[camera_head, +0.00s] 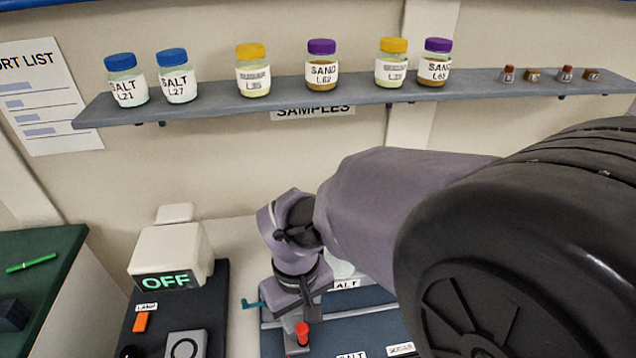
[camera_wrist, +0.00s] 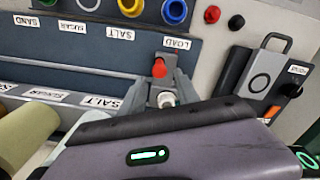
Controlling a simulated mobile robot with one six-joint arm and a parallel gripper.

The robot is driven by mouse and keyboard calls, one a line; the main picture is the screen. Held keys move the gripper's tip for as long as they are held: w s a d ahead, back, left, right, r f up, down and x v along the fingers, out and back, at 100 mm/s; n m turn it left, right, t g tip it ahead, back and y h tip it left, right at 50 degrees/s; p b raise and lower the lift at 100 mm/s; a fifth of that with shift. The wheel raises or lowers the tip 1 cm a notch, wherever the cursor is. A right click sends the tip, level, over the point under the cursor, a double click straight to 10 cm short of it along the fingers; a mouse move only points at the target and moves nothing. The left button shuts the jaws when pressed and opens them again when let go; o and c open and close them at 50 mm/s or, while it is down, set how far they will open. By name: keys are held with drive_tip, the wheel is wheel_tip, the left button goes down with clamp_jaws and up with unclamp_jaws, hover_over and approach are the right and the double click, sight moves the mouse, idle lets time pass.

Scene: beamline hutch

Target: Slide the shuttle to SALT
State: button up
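A red knob (camera_head: 302,333) stands at the left end of the blue-grey labelled rail unit; I take it to be the shuttle's handle. The knob also shows in the wrist view (camera_wrist: 159,68), near the LOAD label (camera_wrist: 176,43). The shuttle's body is mostly hidden. A SALT label (camera_wrist: 120,33) lies further along the same row, beyond it SUGAR and SAND. My gripper (camera_head: 296,322) points down at the knob. In the wrist view its fingers lie on either side of the knob and a pale stem; whether they touch it is unclear.
A switch box reading OFF (camera_head: 167,281) and a dark panel stand left of the rail. A shelf (camera_head: 215,107) with several jars runs along the wall above. My arm hides the rail's right part.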

sight(303, 327)
wheel_tip(303, 327, down, 8)
drive_tip(key=b, duration=0.2)
drive_tip(key=shift+b, duration=0.3)
drive_tip(key=shift+r, duration=0.1)
clamp_jaws()
drive_tip(key=shift+d, duration=0.1)
idle(0.9)
